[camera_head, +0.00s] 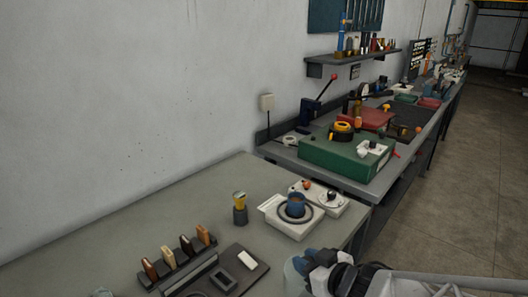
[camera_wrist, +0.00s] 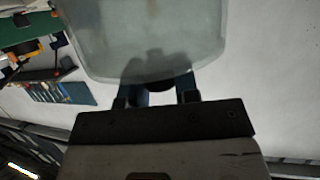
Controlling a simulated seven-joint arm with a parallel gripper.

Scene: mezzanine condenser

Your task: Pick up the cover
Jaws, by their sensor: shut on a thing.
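The cover (camera_wrist: 140,35) is a clear, pale, rounded shell that fills the upper middle of the wrist view. A dark knob (camera_wrist: 158,83) shows at its near end. My gripper (camera_wrist: 160,92) is shut on the cover at this knob, one finger on each side. A pale, see-through part of the cover (camera_head: 296,277) shows just left of the fingers; the rest is out of frame or hard to make out.
The near grey table (camera_head: 130,222) holds a white device with a blue cup (camera_head: 296,206), a control box (camera_head: 330,203), a yellow-topped tool (camera_head: 240,208) and a rack of wooden handles (camera_head: 182,262). A bench with a green box (camera_head: 335,158) stands beyond. The table's left part is clear.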

